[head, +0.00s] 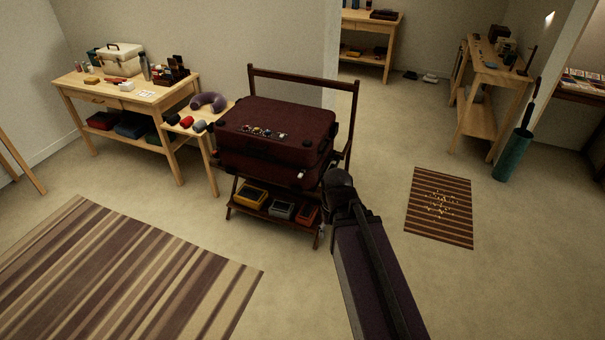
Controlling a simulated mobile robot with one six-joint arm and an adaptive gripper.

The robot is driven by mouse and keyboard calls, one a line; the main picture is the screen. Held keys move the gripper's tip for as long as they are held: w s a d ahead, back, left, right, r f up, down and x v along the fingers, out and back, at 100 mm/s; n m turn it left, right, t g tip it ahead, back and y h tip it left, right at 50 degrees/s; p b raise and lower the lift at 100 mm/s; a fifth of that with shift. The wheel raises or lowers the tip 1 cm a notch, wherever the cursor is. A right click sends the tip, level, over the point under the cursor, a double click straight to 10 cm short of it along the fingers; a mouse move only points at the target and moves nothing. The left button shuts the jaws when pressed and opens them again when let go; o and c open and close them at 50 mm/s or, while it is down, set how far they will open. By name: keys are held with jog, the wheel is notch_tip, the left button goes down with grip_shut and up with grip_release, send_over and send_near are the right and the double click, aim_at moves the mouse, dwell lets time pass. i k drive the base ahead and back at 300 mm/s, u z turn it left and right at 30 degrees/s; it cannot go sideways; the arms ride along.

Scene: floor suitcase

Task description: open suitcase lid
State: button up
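A dark red suitcase (275,124) lies flat on a dark wooden rack (353,118) in the middle of the head view. Its lid looks shut, with a dark seam along the front side. A row of small coloured spots shows on the lid. My arm reaches up from the bottom right to the suitcase's front right corner. The end of my arm with my gripper (325,226) is beside that corner, mostly hidden behind my own dark links. I cannot tell whether its fingers are open or shut, or whether it touches the suitcase.
The rack's lower shelf holds a yellow box (251,196) and other small boxes. A wooden table (150,97) with several items stands at the left, with a small side table beside it. A striped rug (120,270) lies front left, a smaller one (440,205) right. Floor between is clear.

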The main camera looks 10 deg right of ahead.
aim_at(308, 131)
jog(key=u, duration=0.05)
jog(key=i, duration=1)
jog(key=z, duration=0.05)
